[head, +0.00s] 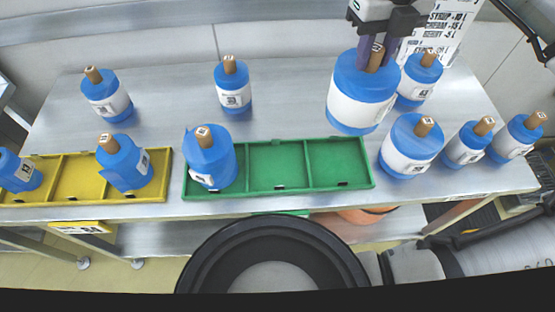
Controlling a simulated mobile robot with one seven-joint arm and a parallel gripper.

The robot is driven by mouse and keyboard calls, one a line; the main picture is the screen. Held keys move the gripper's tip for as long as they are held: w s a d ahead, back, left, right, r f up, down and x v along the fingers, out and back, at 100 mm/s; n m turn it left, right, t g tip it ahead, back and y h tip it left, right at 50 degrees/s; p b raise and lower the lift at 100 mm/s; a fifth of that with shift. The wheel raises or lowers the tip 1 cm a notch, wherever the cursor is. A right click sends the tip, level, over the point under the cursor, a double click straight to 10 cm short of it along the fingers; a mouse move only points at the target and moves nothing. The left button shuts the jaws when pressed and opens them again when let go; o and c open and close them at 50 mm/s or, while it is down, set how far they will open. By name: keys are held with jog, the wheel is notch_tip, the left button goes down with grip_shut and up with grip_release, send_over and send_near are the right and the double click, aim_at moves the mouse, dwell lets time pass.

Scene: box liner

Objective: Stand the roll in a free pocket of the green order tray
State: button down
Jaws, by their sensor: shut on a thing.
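My gripper (384,45) is at the upper right in the head view, its fingers shut on the brown core of a blue roll (361,95) with a white label band. The held roll is upright and appears raised above the table, behind the right end of the green order tray (278,191). The tray has three pockets. A blue roll (209,157) stands in its left pocket. The middle pocket (277,165) and the right pocket (338,162) are empty. The held roll partly covers another roll behind it.
A yellow tray (82,185) at left holds two blue rolls (123,163). Two rolls (232,88) stand at the back left. Several rolls (410,147) stand close to the green tray's right end. A white sign (447,25) is behind. The metal table (165,110) is bare between.

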jog(key=r+n, duration=0.1)
jog(key=s+r+n+p, duration=0.1)
jog(key=n, duration=0.1)
jog(key=r+n, duration=0.1)
jog(key=shift+s+a+p, duration=0.2)
jog(key=shift+s+p, duration=0.15)
notch_tip(320, 180, down, 20)
jog(key=b, duration=1.1)
jog(key=shift+b, duration=0.3)
jog(key=shift+f, duration=0.25)
jog(key=c, duration=1.1)
grip_release()
notch_tip(320, 180, up, 12)
jog(key=b, duration=0.1)
jog(key=shift+r, duration=0.15)
jog(key=shift+s, duration=0.1)
